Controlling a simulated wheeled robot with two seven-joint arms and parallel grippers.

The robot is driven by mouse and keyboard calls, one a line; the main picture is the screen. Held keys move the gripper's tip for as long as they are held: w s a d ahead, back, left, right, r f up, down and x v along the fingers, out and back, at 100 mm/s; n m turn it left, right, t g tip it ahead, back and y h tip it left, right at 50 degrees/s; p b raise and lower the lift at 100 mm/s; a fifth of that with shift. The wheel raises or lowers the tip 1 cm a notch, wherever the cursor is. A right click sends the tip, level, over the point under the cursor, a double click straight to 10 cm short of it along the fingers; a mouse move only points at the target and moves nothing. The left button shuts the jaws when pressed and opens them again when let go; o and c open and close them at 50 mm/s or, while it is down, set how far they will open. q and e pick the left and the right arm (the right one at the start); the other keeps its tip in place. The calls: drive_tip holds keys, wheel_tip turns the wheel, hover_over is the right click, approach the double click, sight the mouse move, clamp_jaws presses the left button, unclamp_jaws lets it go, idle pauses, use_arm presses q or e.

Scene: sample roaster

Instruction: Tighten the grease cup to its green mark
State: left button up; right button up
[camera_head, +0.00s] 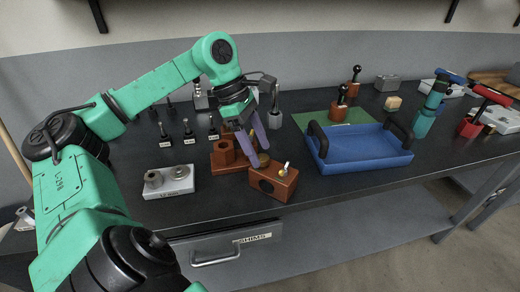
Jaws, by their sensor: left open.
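My left gripper (256,154) reaches down over the bench with its purple fingers apart. It is above and behind a red-brown block (272,181) with a round hole in its front, near the bench's front edge. A small brass fitting with a pale tip (284,169) stands on top of this block. A round brass-brown part (263,160) shows right beside the fingertips; it may be the grease cup. I cannot tell whether the fingers touch it. I cannot make out a green mark. A second red-brown housing (222,156) stands just left of the fingers, partly hidden. My right gripper is not in view.
A blue tray (360,164) with dark handles stands to the right, in front of a green mat (312,119). A pale plate with metal fittings (168,184) lies to the left. Several small labelled black-handled pieces (187,131) stand behind.

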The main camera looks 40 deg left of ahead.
use_arm(q)
drive_tip(key=p+v, duration=0.4)
drive_tip(key=v, duration=0.9)
drive_tip(key=shift+p, duration=0.4)
drive_tip(key=shift+a, duration=0.1)
